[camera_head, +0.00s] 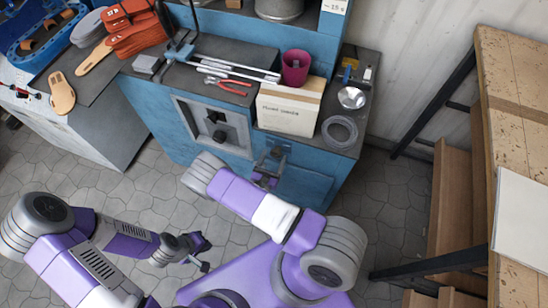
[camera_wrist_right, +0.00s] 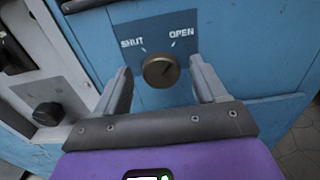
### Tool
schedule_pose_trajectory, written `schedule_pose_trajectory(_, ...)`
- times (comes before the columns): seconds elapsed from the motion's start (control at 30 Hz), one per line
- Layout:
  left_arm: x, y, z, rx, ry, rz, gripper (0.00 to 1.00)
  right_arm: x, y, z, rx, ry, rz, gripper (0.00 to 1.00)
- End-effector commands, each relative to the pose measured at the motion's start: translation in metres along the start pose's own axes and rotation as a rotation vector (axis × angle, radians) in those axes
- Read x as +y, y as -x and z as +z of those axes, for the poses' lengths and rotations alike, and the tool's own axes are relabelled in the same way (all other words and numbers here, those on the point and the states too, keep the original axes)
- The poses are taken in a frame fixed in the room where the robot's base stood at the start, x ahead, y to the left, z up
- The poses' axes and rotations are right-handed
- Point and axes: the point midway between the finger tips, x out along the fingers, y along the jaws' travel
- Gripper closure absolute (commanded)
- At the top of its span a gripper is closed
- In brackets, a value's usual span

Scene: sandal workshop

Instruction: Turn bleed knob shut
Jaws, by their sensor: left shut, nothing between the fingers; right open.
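The bleed knob (camera_wrist_right: 161,70) is a round brownish knob on a blue panel in the right wrist view. The word SHUT is printed to its upper left and OPEN to its upper right. A line on its face slants toward the OPEN side. My right gripper (camera_head: 266,179) is open in front of the blue cabinet. In the right wrist view its two fingers stand on the left and right of the knob, with a gap on each side. My left gripper (camera_head: 203,257) is shut and empty, low over the floor, away from the cabinet.
A recessed grey panel (camera_head: 193,112) with dark knobs is left of the bleed knob; a black knob (camera_wrist_right: 47,114) shows there. The blue cabinet's top holds a cardboard box (camera_head: 291,105), a magenta cup (camera_head: 295,67), and red pliers (camera_head: 227,86). A wooden bench (camera_head: 512,120) stands right.

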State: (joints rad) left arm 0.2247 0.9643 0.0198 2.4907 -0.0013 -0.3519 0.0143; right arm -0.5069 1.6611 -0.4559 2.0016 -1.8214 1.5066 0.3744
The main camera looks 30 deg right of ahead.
Motion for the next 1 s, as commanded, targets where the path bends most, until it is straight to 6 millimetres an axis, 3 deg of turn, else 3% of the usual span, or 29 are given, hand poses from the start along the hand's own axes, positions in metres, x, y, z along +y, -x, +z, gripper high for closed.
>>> schedule_pose_trajectory(0.13,-0.0009,-0.0023,-0.0001,0.000,0.000,0.000,1.00,-0.0004,-0.0105,0.0000,0.000,0.000,-0.002,0.29)
schedule_pose_trajectory(0.4,-0.0008,-0.0021,-0.0001,0.000,0.000,0.000,1.00,-0.0004,-0.0119,0.0004,0.000,0.000,-0.002,0.29)
schedule_pose_trajectory(0.73,-0.0008,-0.0021,0.0000,0.000,0.000,0.000,1.00,-0.0005,-0.0116,0.0003,0.000,0.000,-0.002,0.80)
schedule_pose_trajectory(1.0,-0.0007,-0.0017,-0.0001,0.000,0.000,0.000,1.00,-0.0004,-0.0114,0.0003,0.000,0.024,-0.002,0.82)
